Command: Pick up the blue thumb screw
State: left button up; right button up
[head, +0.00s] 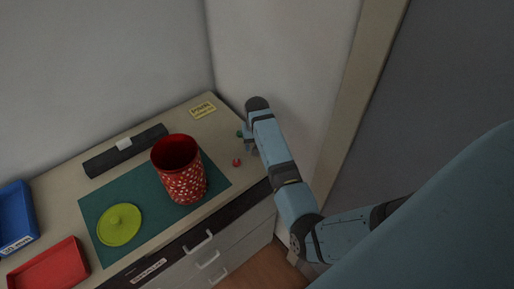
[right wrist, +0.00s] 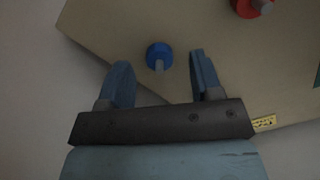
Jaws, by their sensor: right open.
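The blue thumb screw (right wrist: 158,52) lies on the beige cabinet top in the right wrist view, with its grey shank pointing toward my gripper's base. My right gripper (right wrist: 160,68) is open, its two fingers apart on either side of the screw's position in the picture. I cannot tell how far above the top the fingers are. In the head view my right gripper (head: 249,148) is over the right end of the cabinet top, and I cannot make out the blue screw there. My left gripper is not in view.
A red thumb screw (head: 237,162) and a green one (head: 239,133) are close to my right gripper. A red patterned canister (head: 184,186) and a green lid (head: 119,225) are on a teal mat (head: 160,218). A black toner cartridge (head: 105,158), red tray (head: 77,252) and blue tray (head: 31,222) stand left.

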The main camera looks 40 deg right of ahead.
jog(key=shift+f, duration=0.65)
jog(key=c, duration=1)
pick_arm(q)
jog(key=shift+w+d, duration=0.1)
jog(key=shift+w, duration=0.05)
pick_arm(e)
jog(key=shift+r, duration=0.1)
